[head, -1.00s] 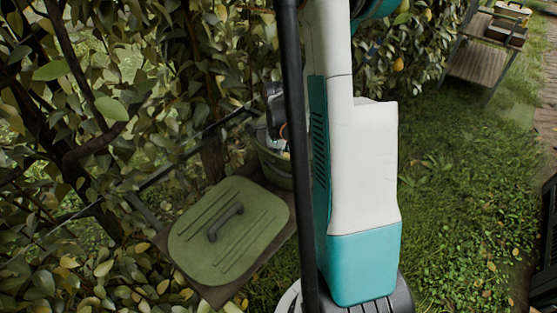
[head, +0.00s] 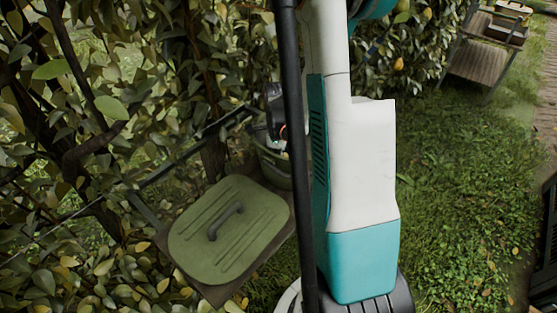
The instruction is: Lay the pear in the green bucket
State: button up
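The green bucket (head: 272,168) stands behind the near lid, left of my black column, which with my arm hides its right part. The dark end of my arm with my gripper (head: 262,128) shows just left of the column, above the bucket's rim. My gripper is small and partly covered, so I cannot tell whether its fingers are open or shut. I see no pear in it, and the inside of the bucket is not clear. A yellow pear (head: 398,64) hangs in the foliage at the upper right.
A green lid (head: 230,228) with a dark handle lies on a board left of my arm. Dense leafy branches (head: 100,110) fill the left side. A wooden bench (head: 482,65) with trays stands at the upper right. Grass on the right is open.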

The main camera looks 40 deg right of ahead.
dwell(0.3)
notch_tip(320, 180, up, 12)
dwell(0.6)
